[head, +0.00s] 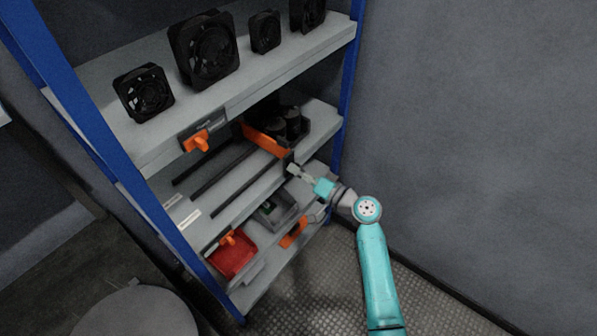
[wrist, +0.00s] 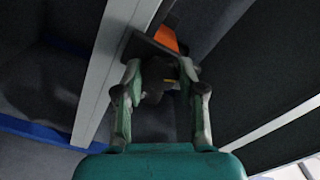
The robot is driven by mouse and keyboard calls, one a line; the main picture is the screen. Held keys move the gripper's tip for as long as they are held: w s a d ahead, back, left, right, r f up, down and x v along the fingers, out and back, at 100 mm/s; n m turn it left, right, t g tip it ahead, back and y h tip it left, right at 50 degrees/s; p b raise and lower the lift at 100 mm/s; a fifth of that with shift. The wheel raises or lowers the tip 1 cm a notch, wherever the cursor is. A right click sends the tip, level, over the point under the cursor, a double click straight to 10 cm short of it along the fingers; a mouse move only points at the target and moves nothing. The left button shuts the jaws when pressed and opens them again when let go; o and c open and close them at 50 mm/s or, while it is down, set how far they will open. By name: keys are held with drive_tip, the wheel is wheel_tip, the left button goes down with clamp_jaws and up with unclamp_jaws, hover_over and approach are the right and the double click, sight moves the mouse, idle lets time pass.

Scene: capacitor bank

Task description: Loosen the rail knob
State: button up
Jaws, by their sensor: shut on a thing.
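My gripper (head: 294,170) is at the right end of the middle shelf, at the front corner of the carriage. In the wrist view my gripper (wrist: 160,74) has its two fingers around a small dark knob (wrist: 155,88), the rail knob, below a dark plate with an orange part (wrist: 167,38). The fingers hide part of the knob, and in the head view it is too small to make out. The carriage has an orange bar (head: 265,139) and black cylinders (head: 291,122).
A red bin (head: 233,256) and a grey bin (head: 276,209) are on the lower shelf. A blue post (head: 348,75) is close behind my gripper.

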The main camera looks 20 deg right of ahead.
drive_tip(key=shift+f, duration=0.1)
drive_tip(key=o, duration=1.2)
drive_tip(key=shift+c, duration=0.2)
drive_tip(key=shift+s, duration=0.1)
drive_tip(key=v, duration=1.2)
drive_tip(key=shift+a, duration=0.1)
